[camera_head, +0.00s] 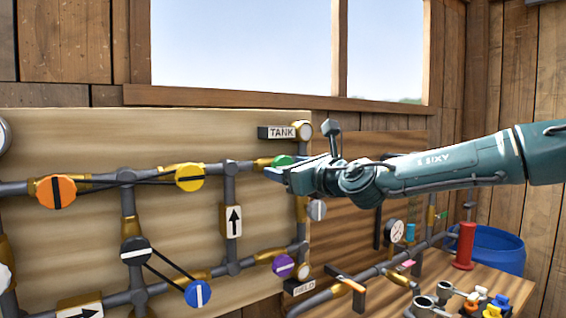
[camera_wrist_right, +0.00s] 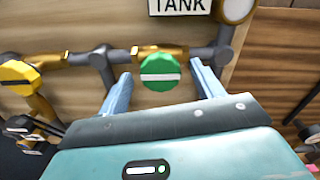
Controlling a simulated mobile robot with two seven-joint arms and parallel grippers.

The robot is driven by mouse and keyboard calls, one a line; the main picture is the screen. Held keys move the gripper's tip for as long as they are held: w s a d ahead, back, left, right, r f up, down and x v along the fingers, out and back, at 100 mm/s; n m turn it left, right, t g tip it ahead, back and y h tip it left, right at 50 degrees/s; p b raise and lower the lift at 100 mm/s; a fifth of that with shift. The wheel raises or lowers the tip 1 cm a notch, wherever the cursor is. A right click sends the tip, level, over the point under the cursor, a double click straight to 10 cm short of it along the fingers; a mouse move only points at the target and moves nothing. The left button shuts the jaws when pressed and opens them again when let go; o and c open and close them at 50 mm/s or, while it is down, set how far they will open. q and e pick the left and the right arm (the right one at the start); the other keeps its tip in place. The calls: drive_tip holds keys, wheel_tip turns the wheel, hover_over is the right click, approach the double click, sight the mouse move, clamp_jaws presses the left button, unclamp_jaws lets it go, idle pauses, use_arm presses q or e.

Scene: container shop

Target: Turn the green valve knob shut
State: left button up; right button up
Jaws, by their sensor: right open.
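The green valve knob (camera_wrist_right: 158,72) is a round disc with a white bar that lies level in the right wrist view. It sits on a brass fitting (camera_wrist_right: 160,50) on the grey pipe below the TANK sign (camera_wrist_right: 179,6). In the head view only the top of the green knob (camera_head: 283,161) shows behind my gripper. My right gripper (camera_wrist_right: 160,85) is open, with one finger to the left of the knob and one to the right. The fingers look apart from the knob; their depth relative to it is hard to tell. My left gripper is not in view.
On the same board are an orange knob (camera_head: 56,191), a yellow knob (camera_head: 189,177), a black knob (camera_head: 135,250), a blue knob (camera_head: 198,293) and a purple knob (camera_head: 284,265). At right stand a blue tub (camera_head: 497,250) and a bench (camera_head: 520,284) with small parts.

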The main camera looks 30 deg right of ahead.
drive_tip(key=shift+w+a, duration=0.2)
drive_tip(key=shift+w, duration=1.05)
drive_tip(key=c, duration=1)
